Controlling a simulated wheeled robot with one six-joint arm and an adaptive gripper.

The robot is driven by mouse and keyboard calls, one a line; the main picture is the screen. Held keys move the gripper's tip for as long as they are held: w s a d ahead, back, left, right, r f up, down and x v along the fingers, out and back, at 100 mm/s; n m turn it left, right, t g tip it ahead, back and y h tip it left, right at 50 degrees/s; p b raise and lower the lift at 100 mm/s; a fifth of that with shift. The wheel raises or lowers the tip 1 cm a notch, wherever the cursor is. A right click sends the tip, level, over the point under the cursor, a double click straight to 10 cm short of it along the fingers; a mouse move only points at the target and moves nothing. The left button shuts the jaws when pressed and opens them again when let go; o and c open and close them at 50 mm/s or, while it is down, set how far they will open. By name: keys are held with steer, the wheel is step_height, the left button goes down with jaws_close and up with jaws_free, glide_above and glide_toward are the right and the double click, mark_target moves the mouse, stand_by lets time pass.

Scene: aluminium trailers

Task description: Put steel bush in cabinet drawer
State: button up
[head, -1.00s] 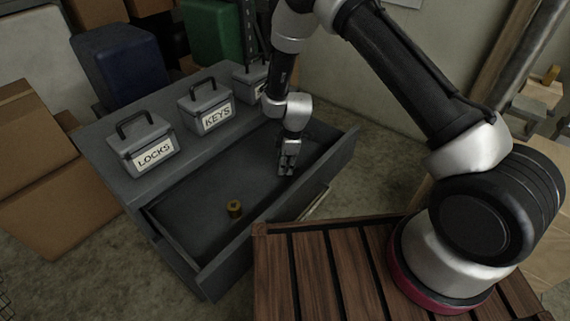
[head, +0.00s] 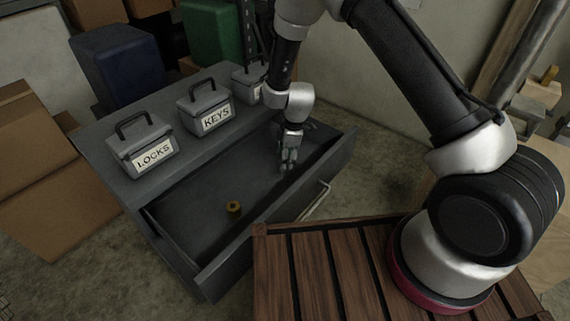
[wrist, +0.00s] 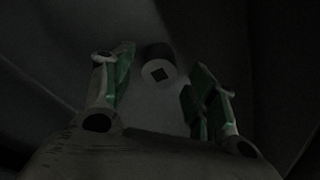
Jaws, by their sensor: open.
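The grey cabinet drawer (head: 190,235) is pulled open, and its inside shows from above. My gripper (head: 287,166) points down at the right end of the drawer, its fingers apart.
A brass-coloured bush (head: 234,208) stands on the drawer floor, left of my gripper. Grey boxes labelled LOCKS (head: 145,150) and KEYS (head: 207,110), plus a third box (head: 249,84), stand on the cabinet top. A slatted wooden surface (head: 310,270) lies in front.

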step_height(320, 180, up, 9)
steer(key=d, duration=0.1)
steer(key=shift+d+f, duration=0.15)
steer(key=s+d+r+m+t, duration=0.15)
steer(key=d+r, duration=0.25)
steer(key=r, duration=0.4)
steer(key=s+d+r+m, duration=0.25)
steer(key=d+r, duration=0.25)
steer(key=r, duration=0.3)
steer(key=s+d+r+m+t, duration=0.1)
steer(key=d+r+m, duration=0.25)
steer(key=r, duration=0.35)
steer(key=s+d+r+m, duration=0.3)
steer(key=s+d+r, duration=0.1)
steer(key=s, duration=0.3)
steer(key=s+d+r+m+t+h, duration=0.1)
steer(key=s+d+r+m, duration=0.3)
steer(key=s+d, duration=0.2)
steer(key=s+d+r+m, duration=0.3)
steer(key=s+d+r, duration=0.1)
steer(key=s, duration=0.5)
steer(key=shift+s+d+t+h, duration=0.35)
steer(key=shift+s+d+h, duration=0.05)
steer(key=shift+d, duration=0.4)
steer(key=shift+m, duration=0.25)
